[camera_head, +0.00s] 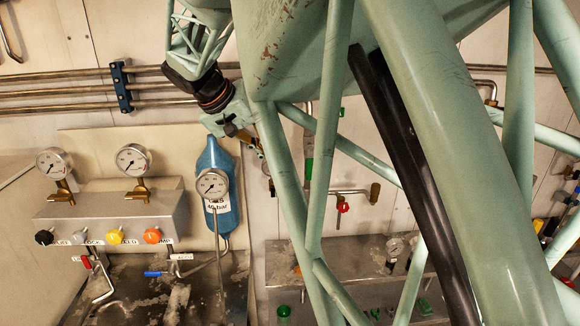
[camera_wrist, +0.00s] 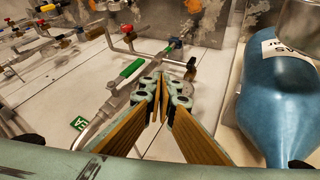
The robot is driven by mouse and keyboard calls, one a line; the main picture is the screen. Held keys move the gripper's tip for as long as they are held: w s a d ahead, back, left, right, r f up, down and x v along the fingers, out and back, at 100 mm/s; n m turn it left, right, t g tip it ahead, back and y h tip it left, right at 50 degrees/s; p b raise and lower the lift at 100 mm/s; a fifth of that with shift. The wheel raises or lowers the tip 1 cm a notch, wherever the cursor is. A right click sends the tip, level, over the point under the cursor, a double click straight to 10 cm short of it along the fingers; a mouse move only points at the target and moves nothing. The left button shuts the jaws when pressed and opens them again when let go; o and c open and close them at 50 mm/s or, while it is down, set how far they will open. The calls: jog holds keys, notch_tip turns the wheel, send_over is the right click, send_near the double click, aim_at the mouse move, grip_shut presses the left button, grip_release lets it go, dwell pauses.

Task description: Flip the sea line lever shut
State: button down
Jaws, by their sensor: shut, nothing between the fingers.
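A green-handled lever (camera_wrist: 132,67) sits on a silver pipe valve in the wrist view, just left of and beyond my fingertips. A small green label (camera_wrist: 79,123), only partly legible, lies on the wall near the pipe. I cannot tell for sure that this is the sea line lever. My gripper (camera_wrist: 163,92) is shut and empty, with its gold-padded fingers together; contact with the pipe or lever cannot be judged. In the head view my gripper (camera_head: 257,147) is beside the blue bottle's top, partly hidden by my arm. A green handle (camera_head: 308,168) shows right of it, partly covered.
The blue bottle (camera_wrist: 280,95) stands close on the right in the wrist view. A gauge panel (camera_head: 110,210) with coloured knobs is at left in the head view. Pale wall shows between pipes.

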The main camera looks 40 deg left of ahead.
jog(key=shift+w+f, duration=0.1)
jog(key=w+d+f, duration=0.3)
jog(key=w+f, duration=0.4)
jog(key=w, duration=0.1)
jog(key=shift+w+d+f, duration=0.3)
jog(key=shift+f, duration=0.05)
dwell(0.3)
jog(key=shift+f+b, duration=0.1)
jog(key=shift+b, duration=0.4)
